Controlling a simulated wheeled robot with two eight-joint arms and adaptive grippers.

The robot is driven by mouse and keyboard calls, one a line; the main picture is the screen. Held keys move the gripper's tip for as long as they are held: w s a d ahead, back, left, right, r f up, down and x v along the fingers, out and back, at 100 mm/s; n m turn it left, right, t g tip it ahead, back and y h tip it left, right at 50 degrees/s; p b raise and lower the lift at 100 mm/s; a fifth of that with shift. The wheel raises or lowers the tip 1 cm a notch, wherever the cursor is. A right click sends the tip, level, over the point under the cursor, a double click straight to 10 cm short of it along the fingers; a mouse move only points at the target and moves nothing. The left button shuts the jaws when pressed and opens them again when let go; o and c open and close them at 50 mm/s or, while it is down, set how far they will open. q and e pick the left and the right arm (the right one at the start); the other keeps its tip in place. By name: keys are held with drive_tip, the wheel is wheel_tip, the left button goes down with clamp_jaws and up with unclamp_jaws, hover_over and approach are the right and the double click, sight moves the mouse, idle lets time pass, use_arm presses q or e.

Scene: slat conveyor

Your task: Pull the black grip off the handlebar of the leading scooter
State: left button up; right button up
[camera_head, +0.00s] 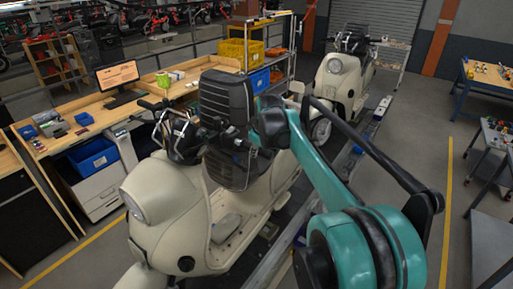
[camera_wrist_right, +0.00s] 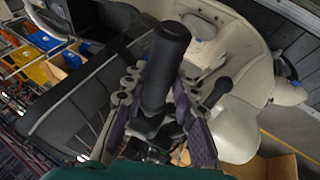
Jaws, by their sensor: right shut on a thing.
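The leading scooter (camera_head: 170,205) is cream, at the front of the slat conveyor, with its headlight facing front left. Its handlebar (camera_head: 180,130) carries dark parts and cables. My right arm reaches over from the lower right, and my right gripper (camera_head: 228,140) is beside the handlebar, against the dark seat behind. In the right wrist view, my right gripper (camera_wrist_right: 158,95) is shut around the black grip (camera_wrist_right: 167,50), whose rounded free end sticks out past the fingers. The grip's lower end is partly hidden, so I cannot tell whether it still sits on the bar. My left gripper is not in view.
A second cream scooter (camera_head: 337,85) stands behind on the conveyor. A workbench (camera_head: 90,115) with a monitor (camera_head: 118,75) is on the left, with a blue bin (camera_head: 92,156) below. Yellow and blue crates stand on a rack behind.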

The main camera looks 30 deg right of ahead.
sight(266, 151)
drive_tip(key=shift+s+d, duration=0.15)
drive_tip(key=shift+s, duration=0.15)
idle(0.4)
drive_tip(key=shift+s+d, duration=0.3)
drive_tip(key=shift+s, duration=0.3)
drive_tip(key=shift+s+d, duration=0.25)
drive_tip(key=shift+s, duration=0.35)
drive_tip(key=shift+s+d, duration=0.1)
drive_tip(key=shift+s+d+f, duration=0.1)
drive_tip(key=shift+s+d, duration=0.2)
drive_tip(key=shift+s, duration=0.35)
drive_tip(key=shift+s+d, duration=0.25)
drive_tip(key=shift+s, duration=0.35)
drive_tip(key=shift+s+d, duration=0.35)
drive_tip(key=shift+s, duration=0.35)
drive_tip(key=shift+s+d, duration=0.3)
drive_tip(key=shift+s, duration=0.35)
drive_tip(key=shift+s+d, duration=0.35)
drive_tip(key=shift+s, duration=0.35)
drive_tip(key=shift+s+d, duration=0.3)
drive_tip(key=shift+s, duration=0.35)
drive_tip(key=shift+f, duration=0.1)
